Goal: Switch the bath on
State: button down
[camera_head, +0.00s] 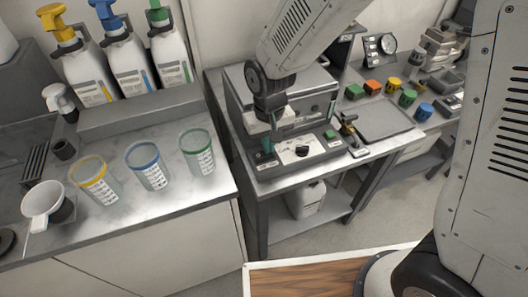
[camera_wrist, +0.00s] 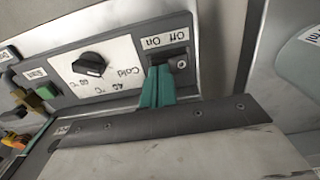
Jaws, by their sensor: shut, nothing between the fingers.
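The bath (camera_head: 318,93) is a grey box-shaped unit on the middle bench, with a control panel along its front. In the wrist view, upside down, the panel shows a dark switch (camera_wrist: 182,64) by an "Off On" label, and a black dial (camera_wrist: 90,65) marked Cold and temperatures. A green button (camera_wrist: 47,91) by a "Start" label is farther left. My gripper (camera_wrist: 160,70) has teal fingers, shut and empty. Its tips are at the switch and cover part of it; I cannot tell whether they touch it. In the head view my gripper (camera_head: 267,147) is at the panel's left end.
Coloured blocks (camera_head: 373,87) and a grey tray (camera_head: 385,122) lie right of the bath. A white canister (camera_head: 305,200) is on the shelf below.

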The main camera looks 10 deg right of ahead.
jog(key=shift+f, duration=0.15)
jog(key=shift+r, duration=3.55)
jog(key=s+d+r+m, duration=0.1)
jog(key=s+d+r, duration=0.6)
jog(key=s+d, duration=0.2)
jog(key=s+d+r+m+t, duration=0.1)
jog(key=s+d+r+m, duration=0.1)
jog(key=s+d+r, duration=0.6)
jog(key=shift+s+d, duration=1.25)
jog(key=shift+d, duration=0.65)
